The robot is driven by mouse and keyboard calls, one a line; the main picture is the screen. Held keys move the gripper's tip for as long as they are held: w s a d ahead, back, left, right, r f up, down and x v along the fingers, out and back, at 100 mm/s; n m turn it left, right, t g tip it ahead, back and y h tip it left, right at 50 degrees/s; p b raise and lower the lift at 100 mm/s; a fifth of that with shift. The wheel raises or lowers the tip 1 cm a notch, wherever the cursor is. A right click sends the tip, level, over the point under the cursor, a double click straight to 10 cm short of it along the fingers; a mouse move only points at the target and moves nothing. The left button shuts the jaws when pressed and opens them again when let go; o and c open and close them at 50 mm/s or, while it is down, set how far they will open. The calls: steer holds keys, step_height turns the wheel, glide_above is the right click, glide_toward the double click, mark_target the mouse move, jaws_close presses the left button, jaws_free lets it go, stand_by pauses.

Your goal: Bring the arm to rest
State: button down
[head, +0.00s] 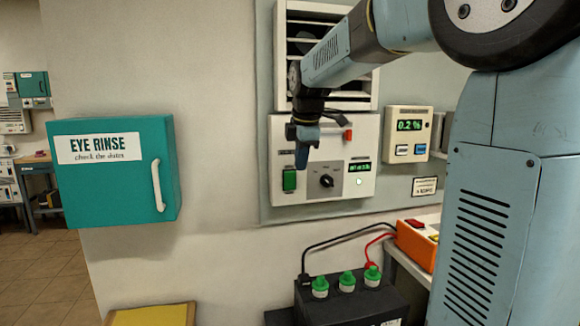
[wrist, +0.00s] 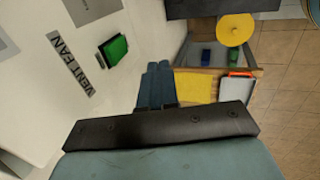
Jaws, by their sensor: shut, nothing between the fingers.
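My arm reaches out from the right in the head view, past the wall panel. My gripper (head: 302,160) hangs fingers down in front of the white control box (head: 280,135), above and right of its green switch (head: 289,180). In the wrist view my gripper (wrist: 157,72) shows its blue fingers together, with nothing between them. The green switch (wrist: 114,48) and the VENT FAN label (wrist: 70,65) are to the left of the fingers there. The fingers appear apart from the box; the exact gap is unclear.
A louvred vent (head: 330,98) is behind the arm. A black knob (head: 327,181) and a meter reading 0.2 % (head: 408,127) are nearby. A teal EYE RINSE cabinet (head: 120,185) hangs left. Below stands a black battery (head: 345,305) with green caps and cables. Bare wall separates cabinet and panel.

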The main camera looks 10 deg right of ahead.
steer(key=s+d+f+m+t, duration=0.1)
steer(key=s+f+m, duration=0.3)
steer(key=s+m, duration=0.5)
steer(key=s+d+f+m, duration=0.1)
steer(key=s+f+m, duration=0.4)
steer(key=s, duration=1.4)
steer(key=m, duration=0.4)
steer(key=shift+d+f+t, duration=0.2)
steer(key=shift+d+t, duration=0.1)
steer(key=shift+t, duration=0.1)
steer(key=shift+a, duration=0.1)
